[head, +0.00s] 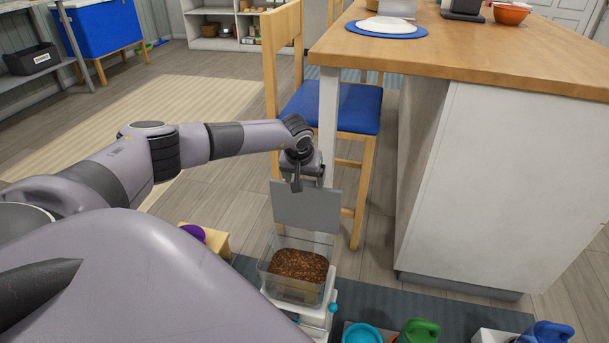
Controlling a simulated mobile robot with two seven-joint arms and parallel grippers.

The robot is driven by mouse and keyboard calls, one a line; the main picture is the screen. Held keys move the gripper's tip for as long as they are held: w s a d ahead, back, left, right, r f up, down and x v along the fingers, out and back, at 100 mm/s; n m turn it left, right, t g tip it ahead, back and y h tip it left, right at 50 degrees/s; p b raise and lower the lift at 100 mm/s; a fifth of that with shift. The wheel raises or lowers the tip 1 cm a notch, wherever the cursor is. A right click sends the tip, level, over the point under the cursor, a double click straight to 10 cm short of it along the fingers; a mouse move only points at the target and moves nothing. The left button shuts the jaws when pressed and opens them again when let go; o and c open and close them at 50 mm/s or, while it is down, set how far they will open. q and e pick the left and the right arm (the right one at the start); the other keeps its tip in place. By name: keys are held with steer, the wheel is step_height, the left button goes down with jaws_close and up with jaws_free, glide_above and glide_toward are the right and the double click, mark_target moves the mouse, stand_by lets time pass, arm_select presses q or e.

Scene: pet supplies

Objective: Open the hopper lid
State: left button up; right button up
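The hopper (268,271) is a clear bin filled with brown kibble (300,265), on a white base with a teal knob. Its grey lid (306,206) stands up at the back edge, so the top of the bin is uncovered. My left gripper (296,184) points down at the lid's upper edge, in front of it or touching it; I cannot tell which. Its fingers look close together, but whether they are open or shut is unclear. My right gripper is not in view.
A wooden chair (345,108) with a blue seat and a wood-topped counter (480,50) stand just behind and right of the hopper. A teal bowl (362,334), a green container (418,331) and a blue one (546,334) are at front right.

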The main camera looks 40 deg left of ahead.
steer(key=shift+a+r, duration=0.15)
arm_select(q)
steer(key=shift+r, duration=0.15)
steer(key=p+v, duration=0.2)
steer(key=v, duration=0.5)
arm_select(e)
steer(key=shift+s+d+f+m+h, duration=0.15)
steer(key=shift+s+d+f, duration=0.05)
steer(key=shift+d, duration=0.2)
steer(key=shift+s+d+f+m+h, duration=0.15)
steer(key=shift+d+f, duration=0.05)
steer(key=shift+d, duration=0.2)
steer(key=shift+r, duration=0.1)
